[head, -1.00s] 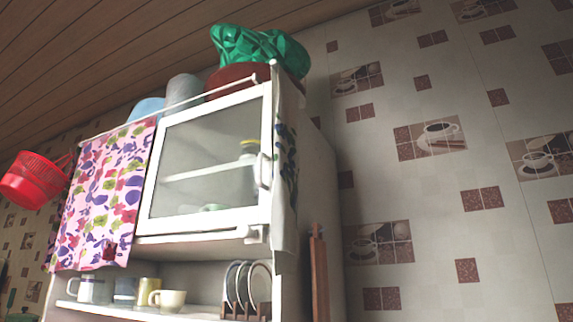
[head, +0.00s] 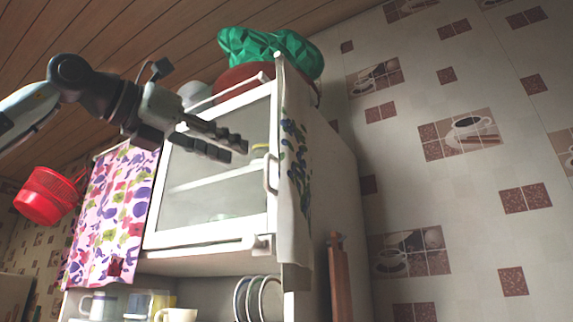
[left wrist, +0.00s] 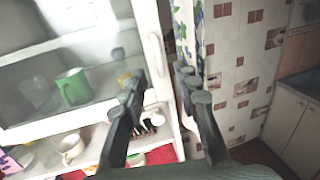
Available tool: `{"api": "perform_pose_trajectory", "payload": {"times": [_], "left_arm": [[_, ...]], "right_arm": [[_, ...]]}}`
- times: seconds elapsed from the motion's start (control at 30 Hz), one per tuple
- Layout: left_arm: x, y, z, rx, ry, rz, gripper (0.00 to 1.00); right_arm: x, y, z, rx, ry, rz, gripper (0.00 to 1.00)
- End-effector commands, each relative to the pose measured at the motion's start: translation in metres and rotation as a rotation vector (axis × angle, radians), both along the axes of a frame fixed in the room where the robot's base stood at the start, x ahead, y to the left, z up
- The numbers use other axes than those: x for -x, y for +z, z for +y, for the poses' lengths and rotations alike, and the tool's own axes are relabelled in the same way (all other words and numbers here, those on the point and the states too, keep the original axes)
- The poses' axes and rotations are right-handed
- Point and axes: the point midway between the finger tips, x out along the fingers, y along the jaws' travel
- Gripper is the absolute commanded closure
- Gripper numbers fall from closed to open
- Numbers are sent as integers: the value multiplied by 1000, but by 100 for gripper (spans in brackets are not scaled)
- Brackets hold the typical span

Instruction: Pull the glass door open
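The white-framed glass door (head: 215,185) of the wall cabinet is shut in the head view. Its white vertical handle (head: 270,173) is on the door's right edge and also shows in the left wrist view (left wrist: 159,52). My left gripper (head: 236,146) is open and empty, up and left of the handle in the head view. In the left wrist view its fingers (left wrist: 161,80) are spread, with the handle beyond and between their tips, apart from them. Part of the door's upper left is hidden behind my left arm. My right gripper is not in view.
A floral cloth (head: 112,210) hangs left of the door and a patterned towel (head: 294,170) hangs close right of the handle. Mugs and plates (head: 258,298) stand on the open shelf below. A green bag (head: 270,52) tops the cabinet; a red basket (head: 46,195) hangs left.

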Motion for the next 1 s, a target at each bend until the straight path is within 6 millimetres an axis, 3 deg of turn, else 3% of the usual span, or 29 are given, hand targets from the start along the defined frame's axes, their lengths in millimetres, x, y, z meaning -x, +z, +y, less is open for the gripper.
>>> {"api": "perform_pose_trajectory", "payload": {"times": [0.2, 0.3, 0.6, 0.93, 1.0], "left_arm": [[-10, 5, -9, -15, 23, -4, 69], [-22, 5, -22, -15, 21, -3, 69], [-48, 4, -50, -13, 20, -4, 69], [-51, 4, -53, -13, 20, -6, 69], [-51, 4, -53, -13, 20, -6, 77]], "right_arm": [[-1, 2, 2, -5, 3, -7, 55], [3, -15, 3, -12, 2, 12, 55], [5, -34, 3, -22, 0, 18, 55], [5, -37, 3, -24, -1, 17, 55], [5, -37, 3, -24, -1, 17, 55]]}}
